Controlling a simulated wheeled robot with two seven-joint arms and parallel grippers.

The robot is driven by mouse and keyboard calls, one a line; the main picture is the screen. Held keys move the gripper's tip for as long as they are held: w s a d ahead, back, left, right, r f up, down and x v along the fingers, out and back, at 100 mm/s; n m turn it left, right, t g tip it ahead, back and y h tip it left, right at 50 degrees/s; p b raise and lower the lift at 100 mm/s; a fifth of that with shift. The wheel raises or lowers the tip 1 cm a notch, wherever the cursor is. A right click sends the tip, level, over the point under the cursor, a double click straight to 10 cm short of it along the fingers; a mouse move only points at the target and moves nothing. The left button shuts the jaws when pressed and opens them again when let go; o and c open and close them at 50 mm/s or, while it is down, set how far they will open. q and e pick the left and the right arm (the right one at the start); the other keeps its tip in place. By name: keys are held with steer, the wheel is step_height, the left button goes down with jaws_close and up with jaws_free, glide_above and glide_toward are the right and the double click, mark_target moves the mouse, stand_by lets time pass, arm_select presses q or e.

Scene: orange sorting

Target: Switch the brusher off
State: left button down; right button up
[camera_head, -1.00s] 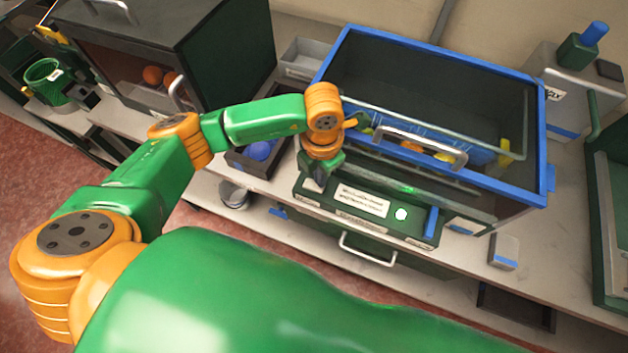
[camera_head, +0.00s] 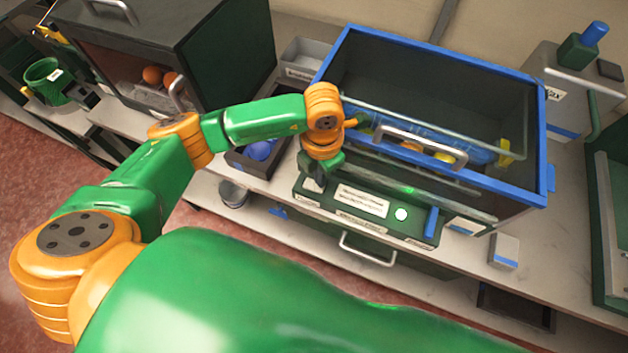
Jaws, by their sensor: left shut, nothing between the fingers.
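The brusher (camera_head: 530,193) is a dark box with a blue rim and a clear front with a handle. Orange and yellow fruits (camera_head: 444,157) lie inside near blue brushes (camera_head: 478,154). Its green control panel (camera_head: 375,222) is at the front, with a label, a round pale button (camera_head: 401,214), a small lit green light (camera_head: 409,190) and a blue piece (camera_head: 431,222) at the right. My left gripper (camera_head: 314,184) is shut and empty, pointing down at the panel's left end. It hides what is under its tips; contact cannot be told. My right gripper is out of view.
A dark tray with a blue round thing (camera_head: 260,150) is left of the panel. A dark cabinet (camera_head: 185,45) with oranges stands further left. A grey machine (camera_head: 570,95) is at the right. A drawer handle (camera_head: 368,250) sticks out below the panel.

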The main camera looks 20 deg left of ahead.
arm_select(q)
steer(key=shift+f+b, duration=0.45)
steer(key=shift+f, duration=0.05)
step_height(320, 180, up, 7)
steer(key=p, duration=0.5)
stand_by(0.3)
